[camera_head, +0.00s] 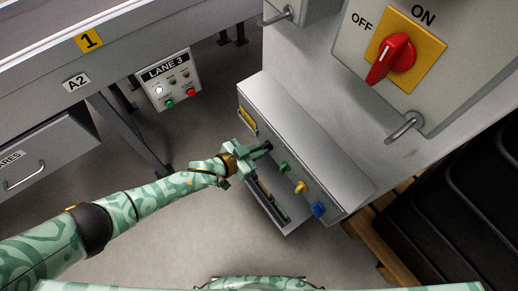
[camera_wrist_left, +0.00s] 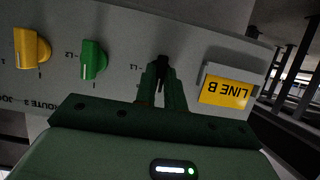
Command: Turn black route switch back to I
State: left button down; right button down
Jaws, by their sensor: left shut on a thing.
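The black route switch (camera_wrist_left: 162,67) is a small dark knob on the face of a grey box. It sits between the fingertips of my left gripper (camera_wrist_left: 158,80), which is shut on it. The fingers cover most of the knob and its marks, so I cannot tell which way it points. In the head view my left gripper (camera_head: 261,149) reaches the box face from the left, at the black switch (camera_head: 268,146). My right gripper is not in view.
The grey box (camera_head: 305,135) also carries a green knob (camera_head: 284,168), a yellow knob (camera_head: 300,187) and a blue knob (camera_head: 319,209). A yellow LINE B plate (camera_wrist_left: 224,93) is beside the black switch. A red ON/OFF switch (camera_head: 391,58) is above; a LANE 3 panel (camera_head: 169,80) stands left.

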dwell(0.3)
pick_arm(q)
jog(key=c, duration=1.5)
grip_release()
jog(key=shift+a+r, duration=0.1)
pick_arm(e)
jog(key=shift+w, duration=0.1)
